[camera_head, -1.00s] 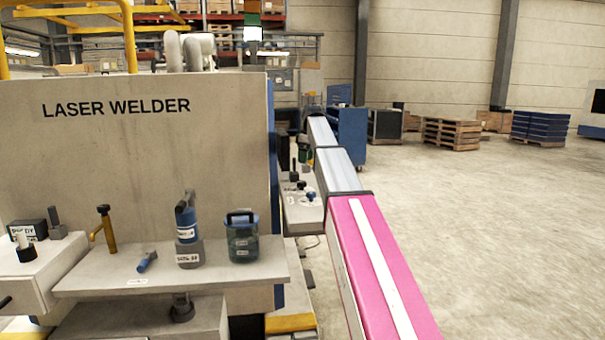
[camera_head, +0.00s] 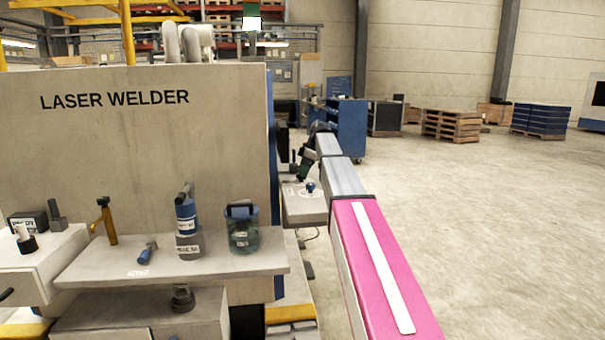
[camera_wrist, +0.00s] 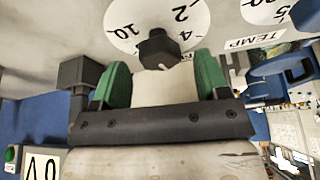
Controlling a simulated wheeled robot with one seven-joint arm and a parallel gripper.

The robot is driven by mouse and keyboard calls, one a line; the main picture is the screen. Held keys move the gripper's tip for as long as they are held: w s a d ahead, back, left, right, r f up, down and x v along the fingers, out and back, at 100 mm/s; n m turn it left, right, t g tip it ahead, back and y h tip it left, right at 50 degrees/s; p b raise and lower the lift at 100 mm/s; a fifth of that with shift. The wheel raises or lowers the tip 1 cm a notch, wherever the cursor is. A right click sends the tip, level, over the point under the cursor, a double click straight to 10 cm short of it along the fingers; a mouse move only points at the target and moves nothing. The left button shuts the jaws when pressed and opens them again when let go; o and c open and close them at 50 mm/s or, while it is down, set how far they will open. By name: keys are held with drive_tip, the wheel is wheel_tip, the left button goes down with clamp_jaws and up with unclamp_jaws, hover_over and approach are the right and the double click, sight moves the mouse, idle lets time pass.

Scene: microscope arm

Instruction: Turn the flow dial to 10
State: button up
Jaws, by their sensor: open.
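In the wrist view, a black knob (camera_wrist: 158,48) sits on a round white dial face (camera_wrist: 125,28) with the numbers 10, 2 and 4 showing. No name label for this dial is visible, and I cannot tell which number it points at. My gripper (camera_wrist: 160,75) has green fingers spread wide, one on each side below the knob, with nothing between them. The knob lies just beyond the fingertips. In the head view, my gripper (camera_head: 303,172) is small and partly hidden at the arm's far end, over a pale control panel (camera_head: 305,208).
A second dial marked TEMP (camera_wrist: 255,40) with a blue knob (camera_wrist: 299,14) is to the right. A dark block (camera_wrist: 80,75) stands left of my gripper. In the head view, the laser welder (camera_head: 130,150) stands left of the arm, and open floor (camera_head: 470,220) lies right.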

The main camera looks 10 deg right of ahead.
drive_tip(key=shift+a+f, duration=0.25)
drive_tip(key=shift+f, duration=0.45)
drive_tip(key=c, duration=0.9)
drive_tip(key=shift+c, duration=0.2)
